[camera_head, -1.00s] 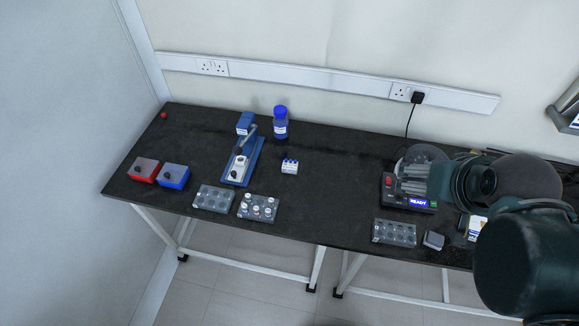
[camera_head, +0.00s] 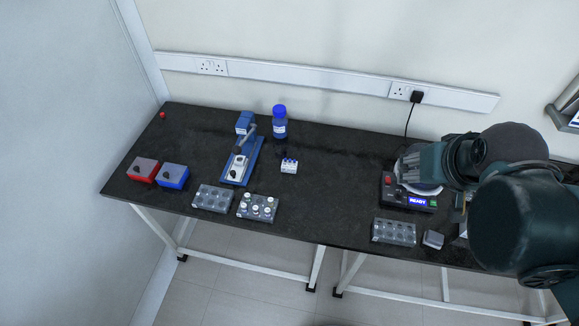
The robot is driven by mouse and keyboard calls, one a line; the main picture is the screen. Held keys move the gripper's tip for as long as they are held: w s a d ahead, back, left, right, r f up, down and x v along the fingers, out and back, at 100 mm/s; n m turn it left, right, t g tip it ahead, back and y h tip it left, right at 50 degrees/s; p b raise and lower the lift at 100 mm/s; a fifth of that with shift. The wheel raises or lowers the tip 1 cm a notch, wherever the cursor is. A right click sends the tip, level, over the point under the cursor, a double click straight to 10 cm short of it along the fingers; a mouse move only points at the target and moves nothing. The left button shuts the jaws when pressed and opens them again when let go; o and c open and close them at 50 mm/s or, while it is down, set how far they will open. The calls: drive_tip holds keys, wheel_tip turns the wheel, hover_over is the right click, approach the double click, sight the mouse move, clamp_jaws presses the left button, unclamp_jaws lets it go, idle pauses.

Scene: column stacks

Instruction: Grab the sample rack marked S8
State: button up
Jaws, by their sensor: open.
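Three grey sample racks stand along the front of the black bench. The left one (camera_head: 213,198) looks empty. The middle one (camera_head: 257,207) holds several capped vials. The right one (camera_head: 394,232) looks empty. Their marks are too small to read, so I cannot tell which is S8. My gripper (camera_head: 408,163) is open and empty, over the device with the READY display at the right. It is well to the right of the left and middle racks, and above and behind the right rack. Its fingers are mostly hidden by my wrist.
A red box (camera_head: 143,169), blue box (camera_head: 173,176), blue-based press (camera_head: 240,163), blue-capped bottle (camera_head: 280,122) and small white block (camera_head: 289,166) stand left. The READY device (camera_head: 408,198) and a small grey block (camera_head: 433,239) are right. The bench's middle is clear.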

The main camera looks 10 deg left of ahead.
drive_tip(key=w+a+f+n+g, duration=0.2)
drive_tip(key=w+a+n, duration=0.3)
drive_tip(key=w+a, duration=0.35)
drive_tip(key=n+g+b, duration=0.2)
drive_tip(key=n+g, duration=0.3)
drive_tip(key=n, duration=0.7)
hover_over(289, 164)
drive_tip(key=f, duration=2.3)
drive_tip(key=shift+w+d+f, duration=0.1)
drive_tip(key=shift+d+f, duration=0.2)
drive_tip(key=shift+f, duration=0.1)
drive_tip(key=shift+a+f, duration=0.2)
drive_tip(key=shift+f, duration=0.1)
drive_tip(key=shift+f+b, duration=0.3)
drive_tip(key=shift+f, duration=0.95)
drive_tip(key=shift+f+b, duration=0.45)
drive_tip(key=shift+f, duration=2.2)
